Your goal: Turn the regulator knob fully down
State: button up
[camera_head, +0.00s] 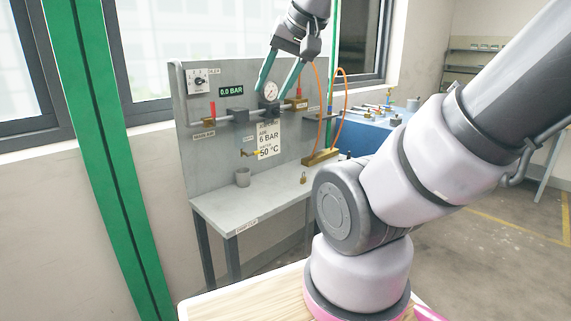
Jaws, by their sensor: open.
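A round white-faced pressure gauge (270,91) sits on the pipe run of the grey panel. A dark body below it (268,106) looks like the regulator; I cannot clearly pick out its knob. A small display (231,91) on the panel reads 0.0 BAR. My gripper (273,88) points down from the top of the view, with its two green fingers spread apart and empty. The fingertips appear on either side of the gauge in the picture. I cannot tell whether they touch anything or how far in front they are.
A dial box (197,81) is at the panel's upper left. A red-handled valve (204,122) and another valve (298,102) flank the regulator.

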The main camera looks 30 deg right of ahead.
aim_at(276, 111)
jog(key=i+j, duration=0.15)
jog(key=i, duration=0.35)
jog(key=i+j, duration=0.1)
jog(key=i, duration=0.4)
